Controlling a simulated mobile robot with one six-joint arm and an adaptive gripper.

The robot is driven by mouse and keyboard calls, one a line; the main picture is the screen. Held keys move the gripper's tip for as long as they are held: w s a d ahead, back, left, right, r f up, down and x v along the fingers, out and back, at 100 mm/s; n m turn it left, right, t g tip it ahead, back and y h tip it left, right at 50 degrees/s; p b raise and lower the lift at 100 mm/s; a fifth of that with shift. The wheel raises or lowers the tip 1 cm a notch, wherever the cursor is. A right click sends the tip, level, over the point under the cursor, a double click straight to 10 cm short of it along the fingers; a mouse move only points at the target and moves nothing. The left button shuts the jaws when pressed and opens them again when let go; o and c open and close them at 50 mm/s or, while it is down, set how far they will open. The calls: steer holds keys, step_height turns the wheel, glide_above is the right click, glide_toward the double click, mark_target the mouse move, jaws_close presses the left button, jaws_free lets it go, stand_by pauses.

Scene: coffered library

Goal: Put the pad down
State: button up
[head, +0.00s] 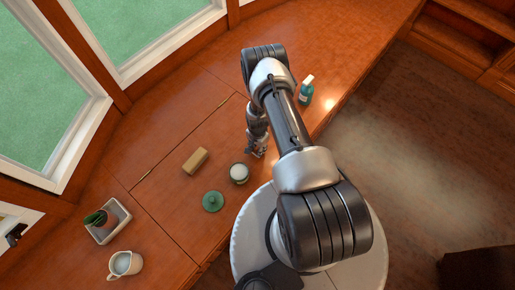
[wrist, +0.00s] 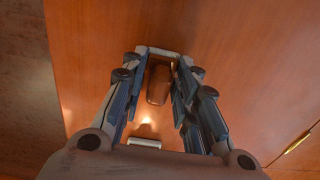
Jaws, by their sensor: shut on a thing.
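My gripper (head: 257,151) is low over the wooden desk, to the right of the open jar. The round jar (head: 239,180) is open and shows white contents. Its likely lid, a green disc with a knob (head: 213,201), lies beside it.
A tan block (head: 195,160) lies left of the jar. A teal bottle with a white top (head: 305,94) stands beyond my arm. A tray (head: 117,232) with a potted plant and a cream mug (head: 124,264) stand at lower left. Bare desk (head: 160,200) lies between.

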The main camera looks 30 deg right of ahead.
steer(key=shift+f, duration=0.2)
steer(key=o, duration=0.9)
steer(key=shift+o, duration=0.2)
steer(key=shift+r, duration=0.1)
